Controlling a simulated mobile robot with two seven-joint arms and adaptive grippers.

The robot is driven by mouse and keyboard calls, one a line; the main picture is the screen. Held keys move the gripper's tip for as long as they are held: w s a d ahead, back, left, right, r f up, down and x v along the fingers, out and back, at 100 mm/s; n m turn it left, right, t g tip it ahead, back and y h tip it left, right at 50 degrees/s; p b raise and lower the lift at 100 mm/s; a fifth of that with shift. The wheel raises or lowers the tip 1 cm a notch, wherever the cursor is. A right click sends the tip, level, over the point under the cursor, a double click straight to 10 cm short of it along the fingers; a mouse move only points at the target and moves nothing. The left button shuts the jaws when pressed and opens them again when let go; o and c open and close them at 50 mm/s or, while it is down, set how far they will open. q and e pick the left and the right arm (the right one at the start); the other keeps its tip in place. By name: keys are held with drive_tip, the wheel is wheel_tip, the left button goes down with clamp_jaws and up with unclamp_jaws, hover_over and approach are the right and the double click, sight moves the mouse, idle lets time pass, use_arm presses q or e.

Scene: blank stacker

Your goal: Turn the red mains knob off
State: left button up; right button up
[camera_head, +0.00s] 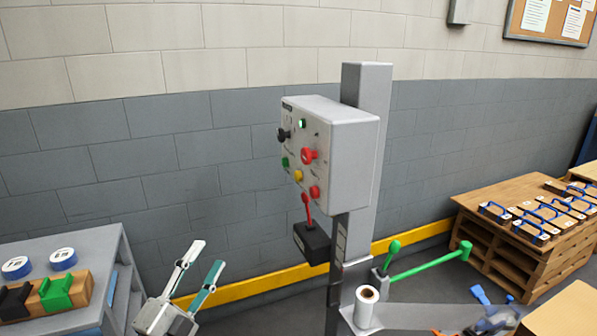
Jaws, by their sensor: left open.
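The red mains knob (309,156) sticks out from the front of a light grey control box (345,135) on a grey post. A black knob (284,134) is on the same panel, up and left of it. My left gripper (204,260) is low and left of the box, with its two fingers spread apart and pointing up. One finger looks white and the other teal. Nothing is between them, and the gripper is apart from the panel. My right gripper is not in view.
The panel also has green, yellow and red buttons (315,192). Below it, a red lever (307,211) stands on a black box (312,242). Green handles (430,262) and a white roll (366,305) are lower right. A grey bench (100,248) stands left, and a wooden pallet stack (500,248) right.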

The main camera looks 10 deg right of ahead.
use_arm(q)
drive_tip(key=w+d+r+m+g+h+b, duration=0.25)
drive_tip(key=d+r+m+h, duration=0.2)
drive_tip(key=r+m, duration=0.3)
drive_tip(key=m+g+h+b, duration=0.4)
drive_tip(key=m+g, duration=0.5)
drive_tip(key=m, duration=0.7)
approach(303, 155)
drive_tip(key=w+d+r+m+g, duration=0.1)
drive_tip(key=d+m, duration=0.1)
drive_tip(key=m, duration=0.1)
drive_tip(key=d+m+g+y+b, duration=0.1)
drive_tip(key=d+m, duration=0.1)
drive_tip(key=m, duration=0.1)
drive_tip(key=w+d+r+m+g+y+b, duration=0.1)
drive_tip(key=d+m, duration=0.2)
drive_tip(key=shift+w+r+m+g+y, duration=0.25)
drive_tip(key=shift+w+r+m+g, duration=0.1)
drive_tip(key=shift+r, duration=0.05)
drive_tip(key=shift+w+d+b, duration=0.1)
drive_tip(key=shift+d+b, duration=0.2)
drive_tip(key=shift+d, duration=0.25)
drive_tip(key=shift+r, duration=0.1)
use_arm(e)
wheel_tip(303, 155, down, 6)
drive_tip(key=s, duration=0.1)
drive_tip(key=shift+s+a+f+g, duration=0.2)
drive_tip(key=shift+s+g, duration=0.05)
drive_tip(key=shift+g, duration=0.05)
